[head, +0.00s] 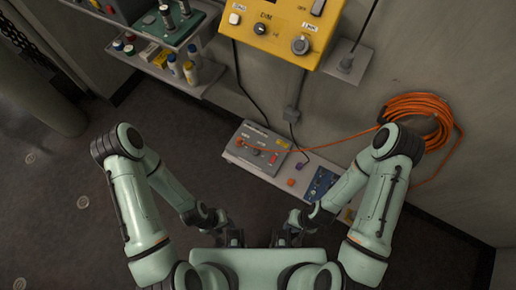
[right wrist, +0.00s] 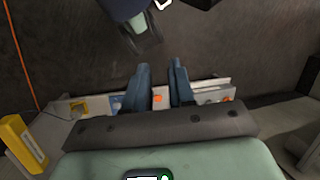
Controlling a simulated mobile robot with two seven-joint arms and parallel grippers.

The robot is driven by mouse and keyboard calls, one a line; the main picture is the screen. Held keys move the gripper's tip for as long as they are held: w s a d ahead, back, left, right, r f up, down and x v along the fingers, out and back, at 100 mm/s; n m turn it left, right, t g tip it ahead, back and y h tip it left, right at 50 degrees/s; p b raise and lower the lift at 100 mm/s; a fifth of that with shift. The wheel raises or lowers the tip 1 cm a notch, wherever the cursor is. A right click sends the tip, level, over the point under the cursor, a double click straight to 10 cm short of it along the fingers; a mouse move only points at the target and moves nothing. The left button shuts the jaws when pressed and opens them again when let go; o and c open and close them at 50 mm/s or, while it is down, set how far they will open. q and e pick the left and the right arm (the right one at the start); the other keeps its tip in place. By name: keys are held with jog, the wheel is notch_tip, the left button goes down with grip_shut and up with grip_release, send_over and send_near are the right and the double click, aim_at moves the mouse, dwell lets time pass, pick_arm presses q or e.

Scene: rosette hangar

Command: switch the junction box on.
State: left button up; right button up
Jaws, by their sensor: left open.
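The grey junction box (head: 260,148) sits on a narrow wall shelf in the head view. Its top has a small red part, a dark knob and a yellow label; the switch position is too small to tell. An orange cable runs from it. My left gripper (head: 232,238) is open and empty, below the box and apart from it. My right gripper (head: 287,237) is also below the shelf, right of the left one. In the right wrist view its two dark fingers (right wrist: 160,66) stand apart with nothing gripped between them.
The shelf (head: 232,158) also carries an orange block (head: 291,182), a purple piece (head: 299,167) and a blue board (head: 321,183). A yellow panel (head: 284,28) is above, an orange cable coil (head: 420,106) right. Bottles (head: 190,72) stand upper left. Left floor is clear.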

grip_shut()
dwell(1.4)
